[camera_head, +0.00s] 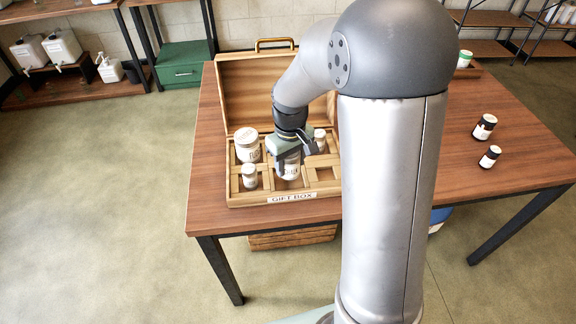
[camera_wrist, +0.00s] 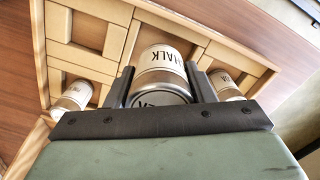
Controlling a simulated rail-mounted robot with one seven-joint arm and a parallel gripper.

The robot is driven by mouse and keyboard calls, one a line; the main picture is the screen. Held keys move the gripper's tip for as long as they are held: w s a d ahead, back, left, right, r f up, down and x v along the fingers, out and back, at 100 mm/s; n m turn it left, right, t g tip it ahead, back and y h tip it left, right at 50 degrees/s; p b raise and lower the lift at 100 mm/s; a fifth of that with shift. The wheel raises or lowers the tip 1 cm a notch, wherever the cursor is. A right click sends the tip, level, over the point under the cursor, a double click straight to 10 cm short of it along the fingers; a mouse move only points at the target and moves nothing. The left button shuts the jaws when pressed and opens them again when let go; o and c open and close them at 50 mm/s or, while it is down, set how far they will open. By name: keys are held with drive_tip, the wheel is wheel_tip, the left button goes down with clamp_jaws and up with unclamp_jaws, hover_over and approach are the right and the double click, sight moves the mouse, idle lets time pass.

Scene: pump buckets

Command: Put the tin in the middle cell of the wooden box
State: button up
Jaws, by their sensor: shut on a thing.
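In the head view, my gripper (camera_head: 289,158) is shut on the tin (camera_head: 289,171), which is roughly upright at the middle of the open wooden box (camera_head: 233,198). I cannot tell whether its base touches the box floor. The box has a "GIFT BOX" label in front. My gripper and arm hide part of the middle and back cells.
A large white jar (camera_head: 247,144) fills the back left cell. Small jars stand at front left (camera_head: 249,176) and back right (camera_head: 320,136). The front right cells look empty. Two dark jars (camera_head: 485,126) (camera_head: 490,157) stand on the table's right. The raised lid (camera_head: 245,85) stands behind.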

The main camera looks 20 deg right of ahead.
sight(289, 170)
drive_tip(key=shift+w+f, duration=0.4)
drive_tip(key=shift+f, duration=1.65)
drive_tip(key=shift+f, duration=0.2)
drive_tip(key=o, duration=1)
drive_tip(key=shift+o, duration=0.2)
drive_tip(key=shift+r, duration=0.1)
